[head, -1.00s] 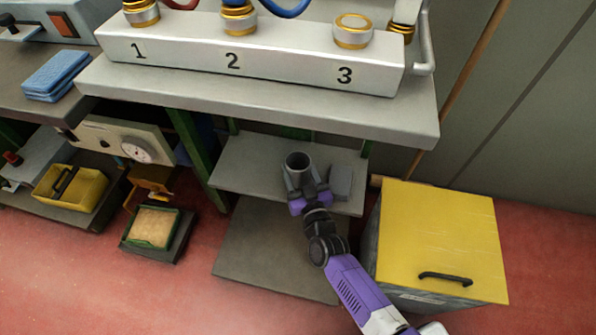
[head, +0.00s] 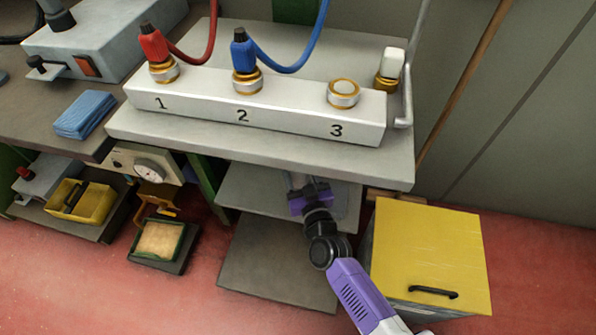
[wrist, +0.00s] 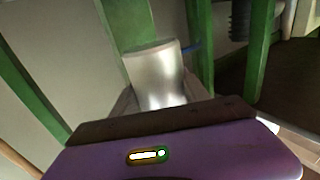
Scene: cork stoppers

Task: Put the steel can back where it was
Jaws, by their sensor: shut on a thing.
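The steel can (wrist: 155,72) stands upright between the fingers of my gripper in the wrist view, its silvery side facing me. In the head view my gripper (head: 303,185) is at the upper shelf (head: 240,188), under the front edge of the bench top (head: 270,160). Only a small part of the can shows there; the bench top hides the rest. My gripper is shut on the can. Whether the can's base touches the shelf cannot be seen.
A white block numbered 1, 2 and 3 (head: 290,117) stands on the bench; red and blue hoses (head: 323,35) rise from its first two fittings. A yellow-topped box (head: 430,250) stands right of my arm. Green legs (wrist: 200,50) flank the can. The lower shelf (head: 270,265) is bare.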

